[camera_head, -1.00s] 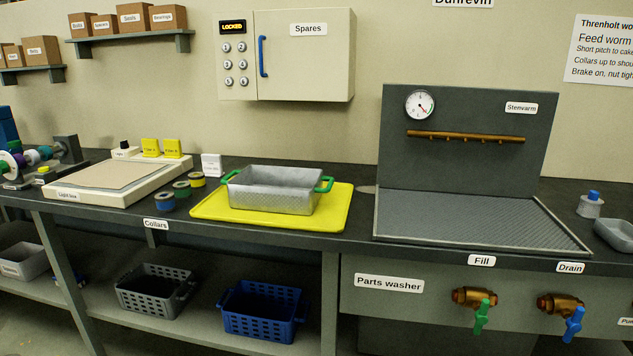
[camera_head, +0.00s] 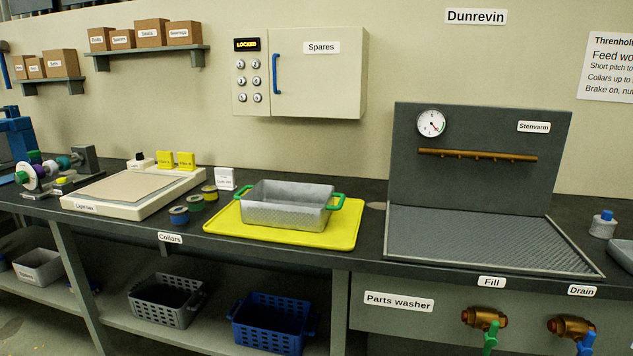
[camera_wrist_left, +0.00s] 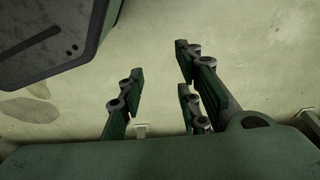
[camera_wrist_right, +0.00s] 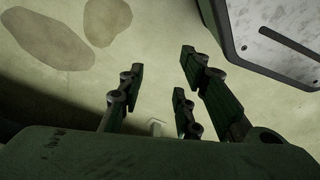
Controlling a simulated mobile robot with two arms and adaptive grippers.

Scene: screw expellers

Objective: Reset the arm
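My left gripper (camera_wrist_left: 158,95) shows in the left wrist view with its dark green fingers spread apart and nothing between them. My right gripper (camera_wrist_right: 155,92) shows in the right wrist view, also with its fingers apart and empty. Both hang over bare, stained floor. Neither gripper nor arm shows in the head view.
The bench holds a metal basket (camera_head: 287,206) with green handles on a yellow mat (camera_head: 345,230), a light box (camera_head: 100,207) and the parts washer (camera_head: 480,240). A locked Spares cabinet (camera_head: 335,90) hangs above. Grey (camera_head: 160,300) and blue (camera_head: 270,325) crates sit on the lower shelf.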

